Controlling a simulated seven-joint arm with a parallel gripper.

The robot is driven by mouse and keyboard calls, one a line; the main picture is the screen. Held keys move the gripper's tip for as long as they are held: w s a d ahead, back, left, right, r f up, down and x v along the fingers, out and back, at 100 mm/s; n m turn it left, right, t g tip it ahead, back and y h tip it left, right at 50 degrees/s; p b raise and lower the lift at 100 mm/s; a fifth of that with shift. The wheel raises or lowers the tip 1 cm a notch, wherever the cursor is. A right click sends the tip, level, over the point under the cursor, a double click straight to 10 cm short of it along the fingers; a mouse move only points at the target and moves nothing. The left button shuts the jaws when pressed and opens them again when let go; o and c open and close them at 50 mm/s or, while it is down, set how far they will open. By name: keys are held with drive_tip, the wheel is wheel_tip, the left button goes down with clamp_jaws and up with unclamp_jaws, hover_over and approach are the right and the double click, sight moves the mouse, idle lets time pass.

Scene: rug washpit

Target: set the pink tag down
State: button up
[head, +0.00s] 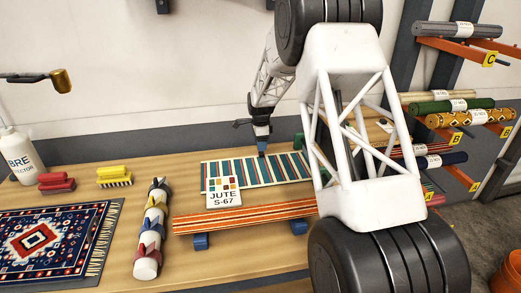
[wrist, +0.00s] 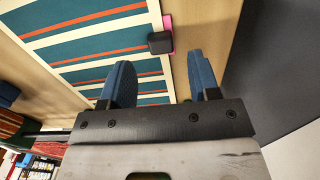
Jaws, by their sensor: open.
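The pink tag (wrist: 168,21) shows in the wrist view as a small pink patch at the edge of the teal striped rug (wrist: 90,45), partly covered by a small black block (wrist: 160,42). My gripper (wrist: 159,62) is open, its two blue fingers apart with nothing between them. The tag and block lie beyond the fingertips, in line with the gap. In the head view my gripper (head: 262,152) is over the far edge of the striped rug (head: 225,178), pointing down. I cannot make out the tag in the head view.
A JUTE S-67 card (head: 223,193) lies on the striped rug. An orange striped strip (head: 245,217) rests on blue blocks in front. A tied roll (head: 151,230), brushes (head: 114,176) and a patterned rug (head: 50,243) are left. Racked rolls (head: 450,105) stand right. Bare wood (head: 240,262) shows in front.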

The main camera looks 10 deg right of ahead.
sight(261, 153)
wheel_tip(261, 153, up, 8)
drive_tip(key=shift+f, duration=0.2)
idle(0.6)
drive_tip(key=shift+r, duration=0.1)
drive_tip(key=s+r+n+t, duration=0.1)
drive_tip(key=s+r+n, duration=0.3)
drive_tip(key=s+r, duration=0.75)
drive_tip(key=s+r+n, duration=0.5)
drive_tip(key=s, duration=1.3)
drive_tip(key=s+f+n+t, duration=0.1)
drive_tip(key=s+f+n, duration=0.2)
drive_tip(key=s, duration=2.8)
drive_tip(key=n, duration=0.5)
drive_tip(key=shift+s+n+t, duration=0.2)
drive_tip(key=shift+n+t, duration=0.1)
drive_tip(key=shift+n, duration=0.1)
